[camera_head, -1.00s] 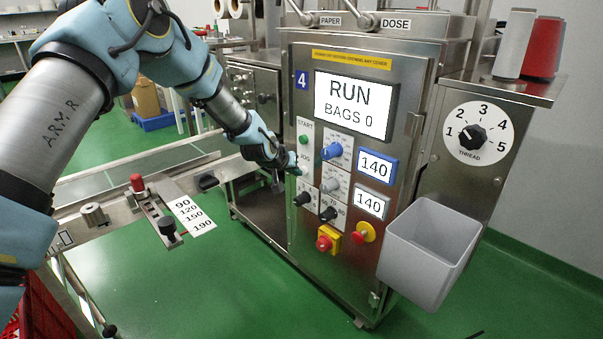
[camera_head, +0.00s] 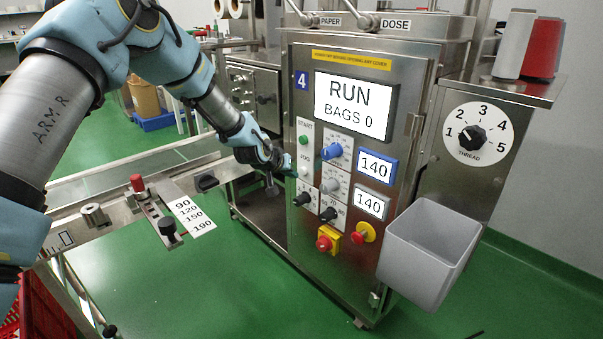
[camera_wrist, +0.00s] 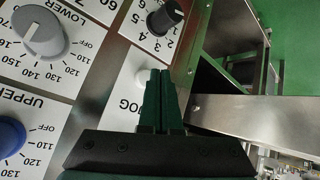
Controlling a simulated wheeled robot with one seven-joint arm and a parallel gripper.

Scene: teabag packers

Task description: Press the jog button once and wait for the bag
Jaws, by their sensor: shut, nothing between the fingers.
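The jog button (camera_head: 305,171) is a pale round button under the JOG label on the machine's control panel, below the green start button (camera_head: 304,140). My gripper (camera_head: 290,165) is shut and empty, just left of the jog button, with a small gap showing between them. In the wrist view the closed green fingers (camera_wrist: 160,76) point at the panel beside the JOG label, and the pale button (camera_wrist: 140,77) shows partly behind them. The display (camera_head: 352,105) reads RUN, BAGS 0. The grey bin (camera_head: 408,262) on the machine's front looks empty; no bag is in view.
Black knobs (camera_head: 303,199) and a red button on a yellow base (camera_head: 328,239) sit lower on the panel. A blue knob (camera_head: 332,151) is right of the jog button. A steel rail with a red-topped post (camera_head: 137,183) runs at left. Green floor is open in front.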

